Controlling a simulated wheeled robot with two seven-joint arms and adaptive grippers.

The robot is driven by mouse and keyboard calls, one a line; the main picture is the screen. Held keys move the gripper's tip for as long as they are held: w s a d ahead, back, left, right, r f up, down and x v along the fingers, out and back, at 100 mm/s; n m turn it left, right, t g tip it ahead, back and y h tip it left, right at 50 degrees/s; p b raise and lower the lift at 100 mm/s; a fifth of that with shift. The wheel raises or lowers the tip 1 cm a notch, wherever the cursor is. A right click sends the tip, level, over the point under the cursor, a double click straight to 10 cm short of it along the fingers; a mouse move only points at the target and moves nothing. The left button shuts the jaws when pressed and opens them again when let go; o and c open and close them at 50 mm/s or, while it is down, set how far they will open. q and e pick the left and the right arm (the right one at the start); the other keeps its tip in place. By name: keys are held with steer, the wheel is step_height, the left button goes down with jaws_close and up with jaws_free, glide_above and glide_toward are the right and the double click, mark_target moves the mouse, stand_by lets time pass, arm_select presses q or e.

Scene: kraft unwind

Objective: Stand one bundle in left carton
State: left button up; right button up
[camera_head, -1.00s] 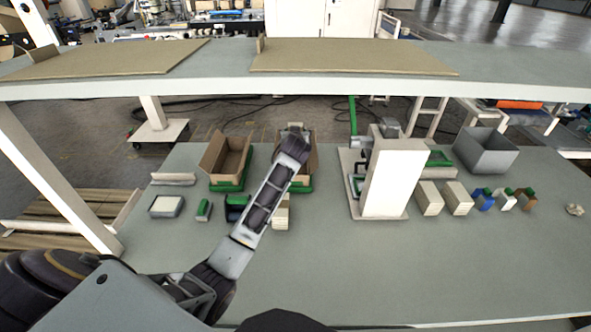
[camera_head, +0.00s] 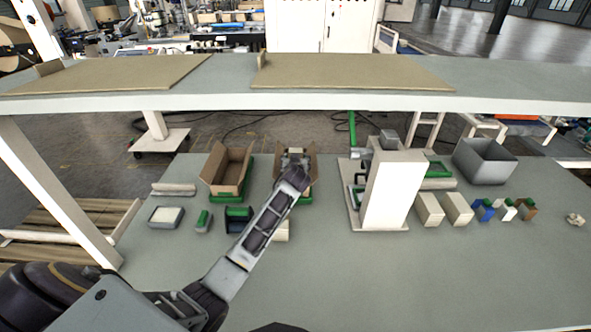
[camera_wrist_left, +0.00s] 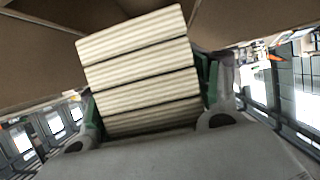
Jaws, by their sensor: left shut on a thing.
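My left gripper (camera_head: 296,161) is at the right one of two open cartons (camera_head: 311,170), partly hidden by my own wrist. In the left wrist view the gripper (camera_wrist_left: 153,95) is shut on a pale bundle (camera_wrist_left: 138,48) of stacked ribbed layers, with a green-padded finger on each side. Brown cardboard walls (camera_wrist_left: 45,60) surround the bundle in that view. Whether the bundle touches the carton floor cannot be told. The left carton (camera_head: 216,170) stands open in a green tray, with no bundle seen in it. My right gripper is not in view.
A white machine column (camera_head: 390,190) stands right of the cartons. Pale blocks (camera_head: 429,209), small coloured items (camera_head: 484,210) and a grey bin (camera_head: 485,162) are farther right. A dark green-edged holder (camera_head: 238,213) stands before the left carton. A raised shelf (camera_head: 300,103) crosses behind.

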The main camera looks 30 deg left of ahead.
arm_select(q)
steer(key=shift+f, duration=1.8)
steer(key=shift+f+b, duration=0.35)
steer(key=shift+f, duration=0.3)
steer(key=o, duration=0.9)
steer(key=shift+r+p, duration=0.55)
steer(key=shift+r, duration=0.05)
steer(key=shift+b+v, duration=0.5)
steer(key=shift+v, duration=5.6)
